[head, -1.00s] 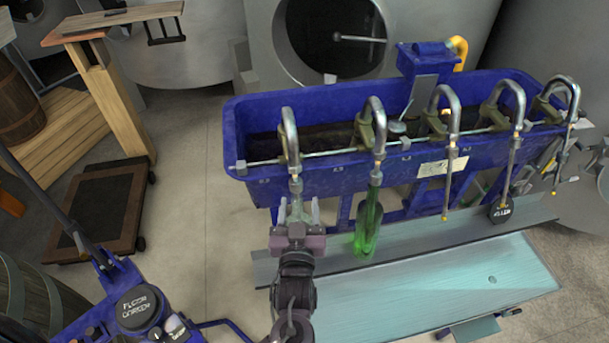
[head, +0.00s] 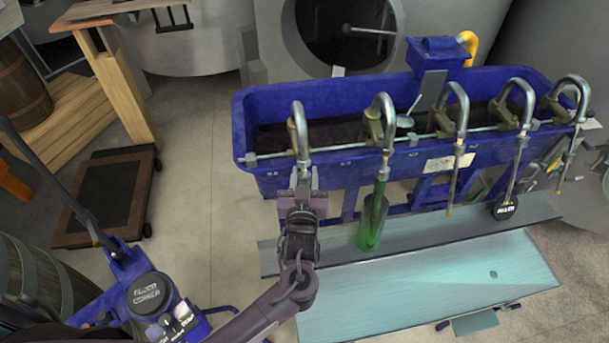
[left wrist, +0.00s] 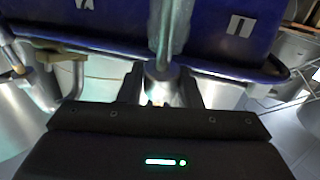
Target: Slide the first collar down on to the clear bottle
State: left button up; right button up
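The left wrist view appears upside down. The clear bottle (left wrist: 182,28) hangs around the first filler tube there; in the head view my gripper and wrist hide it. The first collar (left wrist: 161,82), a small silver piece on that tube, lies between the fingers of my left gripper (left wrist: 162,92). In the head view my left gripper (head: 304,182) is at the leftmost spout (head: 299,125), its fingers on either side of the tube. I cannot tell whether the fingers touch the collar. My right gripper is not in view.
A green bottle (head: 373,222) stands under the second spout, close to the right. The blue trough (head: 247,150) is just behind my gripper. A shelf (head: 430,222) and pale bench (head: 430,275) lie below.

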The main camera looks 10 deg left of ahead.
pick_arm(q)
jog(key=shift+c, duration=0.8)
jog(key=shift+s+f+b, duration=0.2)
jog(key=shift+f+b, duration=0.65)
jog(key=shift+f, duration=0.3)
jog(key=shift+d+r, duration=0.1)
jog(key=o, duration=0.5)
jog(key=shift+o, duration=0.7)
